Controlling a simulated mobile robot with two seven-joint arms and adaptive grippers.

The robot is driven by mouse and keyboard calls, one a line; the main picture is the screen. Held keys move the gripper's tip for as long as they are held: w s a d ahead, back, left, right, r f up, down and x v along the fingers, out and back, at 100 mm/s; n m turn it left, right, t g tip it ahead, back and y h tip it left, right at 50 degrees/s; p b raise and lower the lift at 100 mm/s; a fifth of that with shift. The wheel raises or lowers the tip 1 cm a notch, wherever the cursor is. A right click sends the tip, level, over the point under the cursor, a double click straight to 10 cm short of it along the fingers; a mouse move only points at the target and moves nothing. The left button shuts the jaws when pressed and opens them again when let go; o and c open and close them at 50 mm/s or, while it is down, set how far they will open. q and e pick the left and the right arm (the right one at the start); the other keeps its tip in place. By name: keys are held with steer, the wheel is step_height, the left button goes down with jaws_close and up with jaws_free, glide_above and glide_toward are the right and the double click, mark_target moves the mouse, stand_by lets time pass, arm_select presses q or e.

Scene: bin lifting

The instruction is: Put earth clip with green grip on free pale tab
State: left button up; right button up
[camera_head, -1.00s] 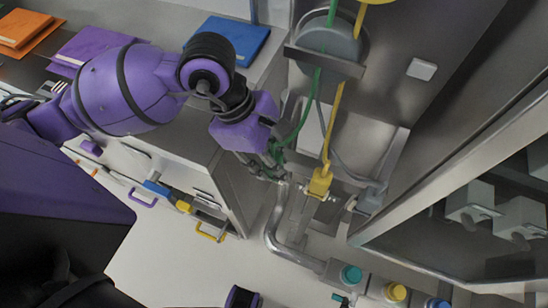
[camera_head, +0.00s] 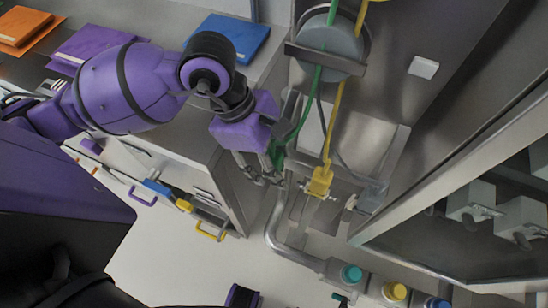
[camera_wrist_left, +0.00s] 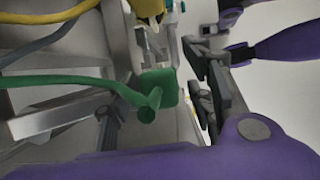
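The earth clip with the green grip (camera_head: 278,153) hangs on a green cable by the steel frame. It shows large in the left wrist view (camera_wrist_left: 157,92). I cannot tell whether its jaws are on a tab. My left gripper (camera_head: 264,175) is just left of the green grip, with its two fingers apart and nothing clear between them. In the left wrist view the fingers (camera_wrist_left: 207,88) are beside the grip. A clip with a yellow grip (camera_head: 319,182) sits to the right on the frame. I cannot make out the free pale tab clearly. My right gripper is not in view.
A grey cable reel (camera_head: 330,45) is above the clips. A bent steel pipe (camera_head: 277,240) runs below, with teal (camera_head: 351,274) and yellow (camera_head: 396,292) caps to its right. A steel cabinet (camera_head: 440,210) closes the right side. Pale floor (camera_head: 185,265) is open at lower left.

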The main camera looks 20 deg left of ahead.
arm_select(q)
steer(key=v, duration=1.2)
steer(key=shift+s, duration=0.1)
